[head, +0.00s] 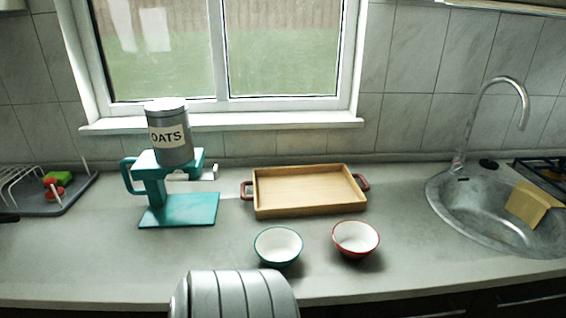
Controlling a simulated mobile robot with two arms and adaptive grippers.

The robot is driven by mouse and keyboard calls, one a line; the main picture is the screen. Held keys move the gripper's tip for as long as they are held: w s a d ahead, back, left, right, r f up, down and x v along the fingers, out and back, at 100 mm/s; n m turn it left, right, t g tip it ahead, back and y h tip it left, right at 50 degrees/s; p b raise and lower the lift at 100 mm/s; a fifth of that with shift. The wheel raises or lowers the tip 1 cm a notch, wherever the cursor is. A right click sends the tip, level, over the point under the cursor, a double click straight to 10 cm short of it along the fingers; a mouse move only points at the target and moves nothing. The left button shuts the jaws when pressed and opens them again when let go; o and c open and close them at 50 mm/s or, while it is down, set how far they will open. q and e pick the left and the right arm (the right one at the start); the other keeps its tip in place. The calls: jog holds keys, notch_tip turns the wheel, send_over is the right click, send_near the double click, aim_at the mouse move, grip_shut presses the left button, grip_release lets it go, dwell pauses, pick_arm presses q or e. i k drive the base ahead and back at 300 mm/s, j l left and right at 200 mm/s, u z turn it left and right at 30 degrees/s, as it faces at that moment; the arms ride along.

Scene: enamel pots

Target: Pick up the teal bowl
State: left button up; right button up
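The teal bowl (278,246) stands upright on the countertop near its front edge, at the middle of the head view. It is teal outside and white inside, and looks empty. A similar red bowl (356,239) stands to its right, apart from it. Neither of my grippers is in view.
A wooden tray (310,211) with side handles lies behind the bowls. A teal stand (178,208) with a grey oats canister (170,133) on top is at left. A dish rack (50,201) is far left; the sink (475,212) with a yellow cloth (533,203) is at right.

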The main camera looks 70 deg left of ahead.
aim_at(278, 248)
jog(key=u, duration=2.05)
